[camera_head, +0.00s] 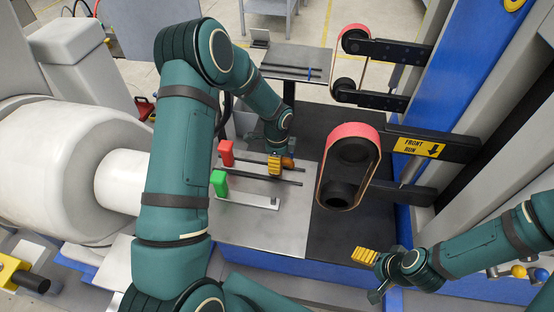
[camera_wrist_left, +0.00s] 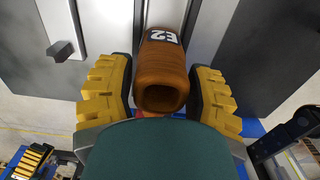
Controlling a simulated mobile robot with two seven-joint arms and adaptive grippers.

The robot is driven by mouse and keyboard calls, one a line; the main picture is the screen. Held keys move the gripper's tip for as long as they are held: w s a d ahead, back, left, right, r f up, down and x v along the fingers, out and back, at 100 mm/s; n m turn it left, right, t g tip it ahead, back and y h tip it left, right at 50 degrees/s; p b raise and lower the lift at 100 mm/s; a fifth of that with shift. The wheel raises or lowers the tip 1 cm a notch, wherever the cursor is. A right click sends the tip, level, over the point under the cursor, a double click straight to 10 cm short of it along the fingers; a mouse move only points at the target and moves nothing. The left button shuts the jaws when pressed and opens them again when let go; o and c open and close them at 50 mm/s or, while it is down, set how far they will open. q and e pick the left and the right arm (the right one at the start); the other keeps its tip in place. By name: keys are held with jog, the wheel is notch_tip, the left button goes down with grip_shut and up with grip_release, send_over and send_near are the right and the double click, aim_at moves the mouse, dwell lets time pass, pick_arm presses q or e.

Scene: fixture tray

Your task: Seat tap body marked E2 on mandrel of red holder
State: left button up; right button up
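The red holder stands upright on the grey tray (camera_head: 255,232). Whether the body touches the mandrel cannot be told. My right gripper (camera_head: 372,272) is away at the lower right; its opening is unclear.
A green holder (camera_head: 219,183) with a thin bar pointing right stands in front of the red one. A red belt on rollers (camera_head: 352,140) rises at the right of the tray. A grey table (camera_head: 300,58) is behind. The tray's front is clear.

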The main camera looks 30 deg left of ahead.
pick_arm(q)
jog(key=o, duration=0.3)
jog(key=shift+r, duration=0.1)
notch_tip(320, 180, up, 12)
jog(key=shift+f, duration=0.1)
dwell(0.4)
dwell(0.4)
